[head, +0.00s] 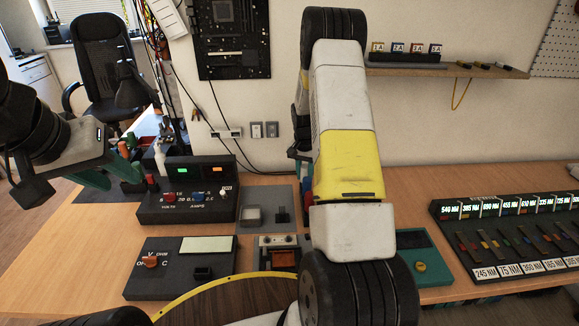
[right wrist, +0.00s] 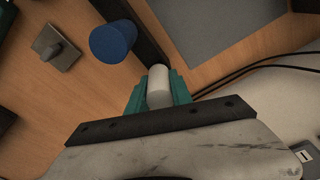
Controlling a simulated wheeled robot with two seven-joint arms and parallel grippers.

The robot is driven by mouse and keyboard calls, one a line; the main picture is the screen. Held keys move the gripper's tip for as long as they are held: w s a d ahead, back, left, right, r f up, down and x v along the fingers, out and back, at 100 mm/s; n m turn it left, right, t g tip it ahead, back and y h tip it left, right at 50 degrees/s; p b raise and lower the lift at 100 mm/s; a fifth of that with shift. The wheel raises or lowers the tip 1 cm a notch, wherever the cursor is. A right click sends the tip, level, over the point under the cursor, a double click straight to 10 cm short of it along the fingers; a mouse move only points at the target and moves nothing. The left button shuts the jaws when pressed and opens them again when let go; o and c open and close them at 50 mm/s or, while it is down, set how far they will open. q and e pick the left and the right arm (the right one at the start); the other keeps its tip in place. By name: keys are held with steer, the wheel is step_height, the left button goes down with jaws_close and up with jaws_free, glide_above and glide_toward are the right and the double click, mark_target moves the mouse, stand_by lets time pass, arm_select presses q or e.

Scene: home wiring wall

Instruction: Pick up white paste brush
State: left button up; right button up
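In the right wrist view, a plain white cylinder (right wrist: 159,86), which looks like the white paste brush, stands between the two teal fingers of my right gripper (right wrist: 159,92). The fingers flank it closely with no gap visible on either side. Its far end is hidden. In the head view my right arm covers this gripper and the brush. My left gripper (head: 108,165) is open and empty, its teal fingers apart, above the left part of the bench near the power supply.
A blue cylinder (right wrist: 113,42) and a grey switch-like part (right wrist: 57,50) are near the right gripper. The power supply (head: 185,208), a meter box (head: 178,268) and a labelled component rack (head: 510,238) stand on the wooden bench. A shelf (head: 420,70) juts from the wall. Dark cables run beside the right gripper.

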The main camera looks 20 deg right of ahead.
steer(key=shift+r, duration=0.1)
jaws_close()
step_height(320, 180, up, 10)
steer(key=shift+f, duration=0.1)
steer(key=shift+a, duration=0.15)
stand_by(1.6)
